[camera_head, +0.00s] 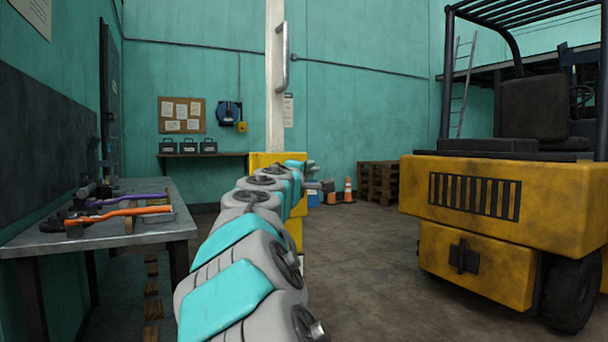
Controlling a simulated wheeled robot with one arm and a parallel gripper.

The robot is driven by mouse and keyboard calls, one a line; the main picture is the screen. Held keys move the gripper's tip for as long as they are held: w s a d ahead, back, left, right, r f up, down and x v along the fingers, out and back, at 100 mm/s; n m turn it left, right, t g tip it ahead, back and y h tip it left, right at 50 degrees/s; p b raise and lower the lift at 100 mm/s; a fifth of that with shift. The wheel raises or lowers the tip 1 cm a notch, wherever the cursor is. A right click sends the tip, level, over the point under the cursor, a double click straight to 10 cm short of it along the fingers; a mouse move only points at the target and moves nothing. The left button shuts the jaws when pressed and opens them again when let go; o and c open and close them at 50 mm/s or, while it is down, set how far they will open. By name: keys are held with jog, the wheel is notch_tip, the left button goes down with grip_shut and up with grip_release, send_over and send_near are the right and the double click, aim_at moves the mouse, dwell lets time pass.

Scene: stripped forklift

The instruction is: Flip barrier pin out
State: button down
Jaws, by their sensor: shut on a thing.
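The barrier stands ahead of me, with a yellow housing (264,159) and a white boom (275,110) that points straight up. A grey handle (283,56) is fixed on the boom's right side. My arm reaches forward to the housing and covers much of its front. My gripper (326,186) is at the housing's right side, small and partly hidden by my wrist. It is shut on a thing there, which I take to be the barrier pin. The pin itself is hidden or too small to make out.
A workbench (150,222) with orange and purple tools is at the left. A yellow forklift (497,205) stands at the right. Traffic cones (347,190) and pallets (377,182) are behind my gripper. The floor (385,270) between my arm and the forklift is clear.

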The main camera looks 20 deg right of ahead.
jog(key=shift+s+b, duration=0.35)
jog(key=shift+s, duration=1.65)
jog(key=c, duration=0.8)
grip_release()
jog(key=shift+d, duration=0.1)
jog(key=shift+c, duration=0.2)
jog(key=r+v, duration=0.1)
jog(key=v, duration=0.6)
jog(key=shift+s+a+f, duration=0.3)
jog(key=shift+a+f, duration=0.05)
jog(key=shift+f, duration=0.2)
